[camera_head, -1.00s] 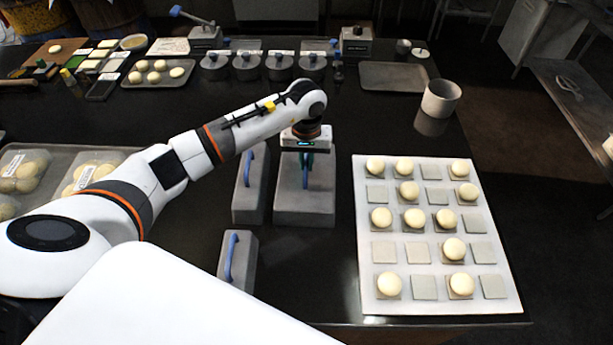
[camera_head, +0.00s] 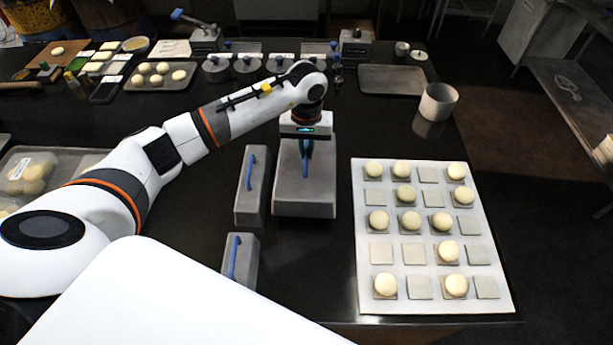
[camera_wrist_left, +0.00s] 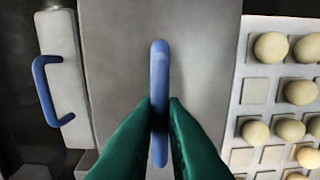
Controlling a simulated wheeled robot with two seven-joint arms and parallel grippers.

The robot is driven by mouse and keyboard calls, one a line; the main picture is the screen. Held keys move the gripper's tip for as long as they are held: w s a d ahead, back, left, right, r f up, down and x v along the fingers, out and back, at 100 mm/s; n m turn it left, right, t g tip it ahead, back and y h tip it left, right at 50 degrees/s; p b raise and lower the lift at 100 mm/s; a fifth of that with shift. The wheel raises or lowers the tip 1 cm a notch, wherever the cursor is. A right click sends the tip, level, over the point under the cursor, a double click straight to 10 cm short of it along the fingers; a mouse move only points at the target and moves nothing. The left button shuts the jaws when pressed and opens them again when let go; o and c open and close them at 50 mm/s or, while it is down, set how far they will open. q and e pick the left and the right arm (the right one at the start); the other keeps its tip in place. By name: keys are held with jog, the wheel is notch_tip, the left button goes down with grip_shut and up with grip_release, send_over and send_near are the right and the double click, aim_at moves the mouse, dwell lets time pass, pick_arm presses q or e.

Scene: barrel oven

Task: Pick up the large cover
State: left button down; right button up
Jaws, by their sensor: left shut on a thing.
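The large cover (camera_head: 300,198) is a grey box with a blue bar handle (camera_head: 306,168) on top. It is in the middle of the head view and fills the middle of the left wrist view (camera_wrist_left: 205,50). My left gripper (camera_head: 305,150) is above it, shut on the handle. In the left wrist view, its green fingers (camera_wrist_left: 160,108) pinch the blue handle (camera_wrist_left: 159,70) from both sides. The cover looks level and slightly raised; its underside is hidden. My right gripper is not in view.
Two narrower grey covers with blue handles, one farther (camera_head: 250,205) and one nearer (camera_head: 240,265), stand to the left. A white board (camera_head: 362,235) with pale buns on square pads lies to the right. A white cup (camera_head: 438,102) and an empty tray (camera_head: 392,80) are behind.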

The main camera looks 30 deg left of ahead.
pick_arm(q)
jog(key=shift+r+p, duration=1.2)
jog(key=shift+r, duration=1.8)
jog(key=shift+d+f, duration=0.1)
